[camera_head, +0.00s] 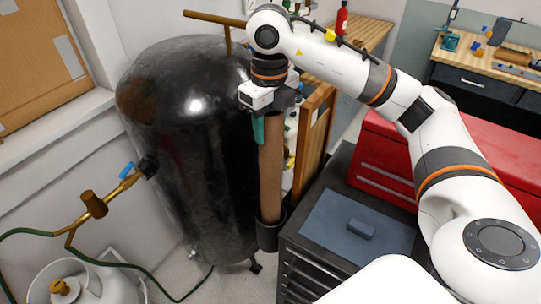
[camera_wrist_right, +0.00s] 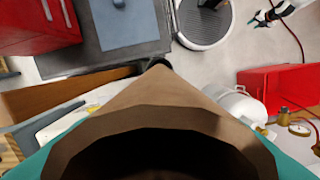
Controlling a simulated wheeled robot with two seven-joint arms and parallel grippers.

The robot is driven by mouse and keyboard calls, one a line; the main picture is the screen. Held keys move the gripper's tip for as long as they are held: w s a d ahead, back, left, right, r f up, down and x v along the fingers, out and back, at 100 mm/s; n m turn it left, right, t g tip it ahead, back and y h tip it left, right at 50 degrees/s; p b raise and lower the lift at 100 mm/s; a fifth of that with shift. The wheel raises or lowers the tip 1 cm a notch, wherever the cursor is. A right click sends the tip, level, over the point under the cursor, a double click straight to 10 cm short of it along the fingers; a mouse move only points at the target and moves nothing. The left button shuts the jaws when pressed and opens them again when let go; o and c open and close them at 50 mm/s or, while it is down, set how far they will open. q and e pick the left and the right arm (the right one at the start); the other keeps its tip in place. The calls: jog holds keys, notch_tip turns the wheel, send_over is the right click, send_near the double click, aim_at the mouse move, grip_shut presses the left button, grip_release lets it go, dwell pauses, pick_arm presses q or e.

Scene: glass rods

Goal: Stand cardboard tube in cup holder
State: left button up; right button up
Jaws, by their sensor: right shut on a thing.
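The brown cardboard tube (camera_head: 270,175) stands near upright in the head view. My right gripper (camera_head: 267,128) is shut on its upper part, with a teal finger against its side. The dark cup holder (camera_head: 269,238) is at the side of the grey cabinet. The tube's lower end goes behind its rim and appears to be inside it. In the right wrist view the tube's open top (camera_wrist_right: 160,130) fills the lower middle, and it narrows towards a dark rim (camera_wrist_right: 160,62). A small gripper with teal tips, seemingly my left one (camera_wrist_right: 268,17), shows far off; its jaws are unclear.
The grey drawer cabinet (camera_head: 305,262) with a blue-grey mat (camera_head: 335,215) is right of the holder. A big black tank (camera_head: 185,140) stands close on the left. A red tool chest (camera_head: 375,150) is behind my right arm. A wooden panel (camera_head: 315,135) is just behind the tube.

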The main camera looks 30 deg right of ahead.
aim_at(270, 156)
notch_tip(270, 156, down, 3)
jog(key=shift+d+f, duration=0.1)
jog(key=shift+f, duration=0.45)
notch_tip(270, 156, down, 4)
jog(key=shift+f+p, duration=0.1)
jog(key=shift+p, duration=0.65)
jog(key=shift+f, duration=0.2)
jog(key=o, duration=1.3)
jog(key=shift+o, duration=0.2)
jog(key=shift+r, duration=0.1)
